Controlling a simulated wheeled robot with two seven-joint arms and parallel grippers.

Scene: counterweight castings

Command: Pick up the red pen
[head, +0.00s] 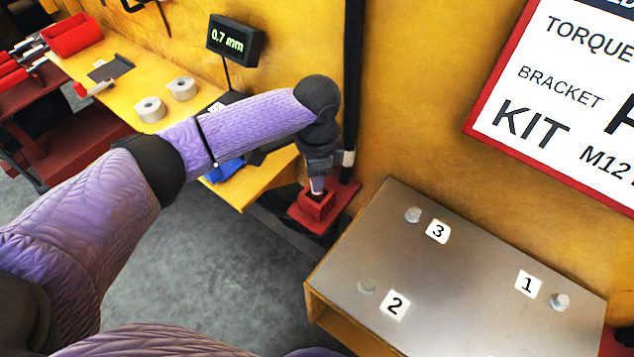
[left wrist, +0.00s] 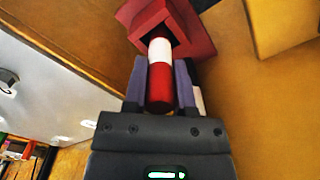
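The red pen (left wrist: 160,88), a thick red cylinder with a white band, shows in the left wrist view. One end is in the square opening of a red holder (left wrist: 190,20). My left gripper (left wrist: 161,72) has one finger on each side of the pen, with no gap visible, so it looks shut on it. In the head view my left gripper (head: 317,184) points down at the red holder (head: 316,208), and it hides the pen there. My right gripper is not in view.
A grey-topped bench (head: 460,275) with several pegs and number labels stands to the right of the holder. A black post (head: 352,90) rises close behind the holder. A yellow bench (head: 125,60) at the left carries white rolls (head: 151,109) and a gauge display (head: 235,40).

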